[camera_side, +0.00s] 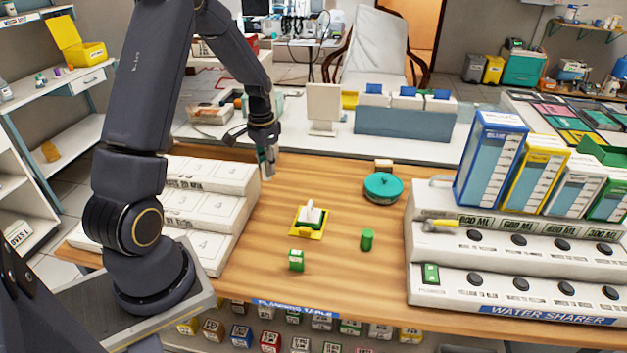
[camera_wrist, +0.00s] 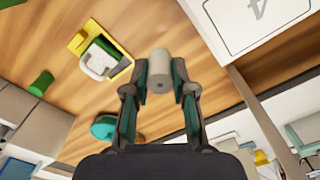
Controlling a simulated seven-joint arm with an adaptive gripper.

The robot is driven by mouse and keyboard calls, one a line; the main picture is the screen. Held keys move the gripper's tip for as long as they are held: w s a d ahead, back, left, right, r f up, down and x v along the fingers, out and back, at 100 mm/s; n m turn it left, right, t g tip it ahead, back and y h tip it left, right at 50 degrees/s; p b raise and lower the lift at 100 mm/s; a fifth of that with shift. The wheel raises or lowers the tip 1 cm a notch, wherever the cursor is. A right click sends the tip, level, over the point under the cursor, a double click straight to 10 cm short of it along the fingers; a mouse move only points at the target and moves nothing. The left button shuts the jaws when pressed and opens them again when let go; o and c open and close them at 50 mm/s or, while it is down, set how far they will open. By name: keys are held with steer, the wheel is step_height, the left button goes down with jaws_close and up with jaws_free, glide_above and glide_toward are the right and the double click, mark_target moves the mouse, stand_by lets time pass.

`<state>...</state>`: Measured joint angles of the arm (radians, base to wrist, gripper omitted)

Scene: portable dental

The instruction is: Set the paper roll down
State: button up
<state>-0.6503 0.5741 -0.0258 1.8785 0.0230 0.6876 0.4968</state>
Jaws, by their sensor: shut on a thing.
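In the wrist view the paper roll (camera_wrist: 160,72) is a pale grey-white cylinder with a small hole in its end. It sits between the two fingertips of my gripper (camera_wrist: 160,88), which are shut on it. In the side view my gripper (camera_side: 266,165) points down over the left rear of the wooden table (camera_side: 330,180), just right of the white numbered boxes. The roll is small and mostly hidden by the fingers there. I cannot tell whether it touches the table.
White numbered boxes (camera_side: 205,210) stand close left of my gripper. A yellow tray (camera_side: 298,231) with a white-topped item, a green block (camera_side: 297,260), a green cylinder (camera_side: 367,240) and a teal round container (camera_side: 383,187) stand on the table. A water dispenser (camera_side: 510,245) fills the right. Wood between is clear.

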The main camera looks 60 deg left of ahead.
steer(key=w+a+f, duration=0.1)
steer(key=w+f, duration=0.1)
steer(key=w+a+f, duration=0.1)
steer(key=w+f, duration=0.2)
steer(key=w+a+f, duration=0.2)
steer(key=shift+w+f, duration=0.25)
steer(key=shift+w+a+f, duration=0.1)
steer(key=shift+f, duration=1.5)
steer(key=shift+f, duration=0.15)
steer(key=o, duration=0.8)
steer(key=shift+o, duration=0.2)
